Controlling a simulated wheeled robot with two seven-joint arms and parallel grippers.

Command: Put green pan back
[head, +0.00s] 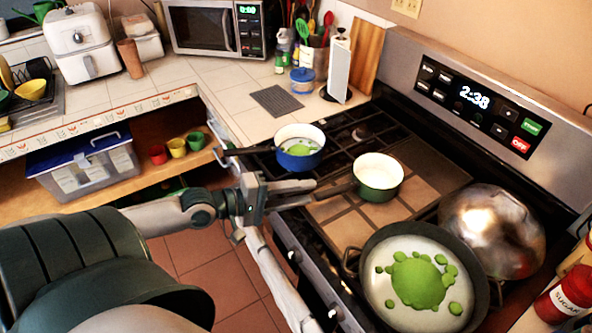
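The green pan (378,183) is small, green outside and pale inside, and looks empty. It sits on the stove's brown centre plate, with its dark handle (340,190) pointing left. My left gripper (303,191) reaches in from the left, its fingers at the outer end of that handle. The fingers overlap the handle end, so I cannot tell whether they are closed on it. My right gripper is out of view.
A blue pan (310,155) with green contents sits on the rear-left burner. A large pan (408,248) with green contents is at the front right. A metal dome (495,225) stands beside it.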

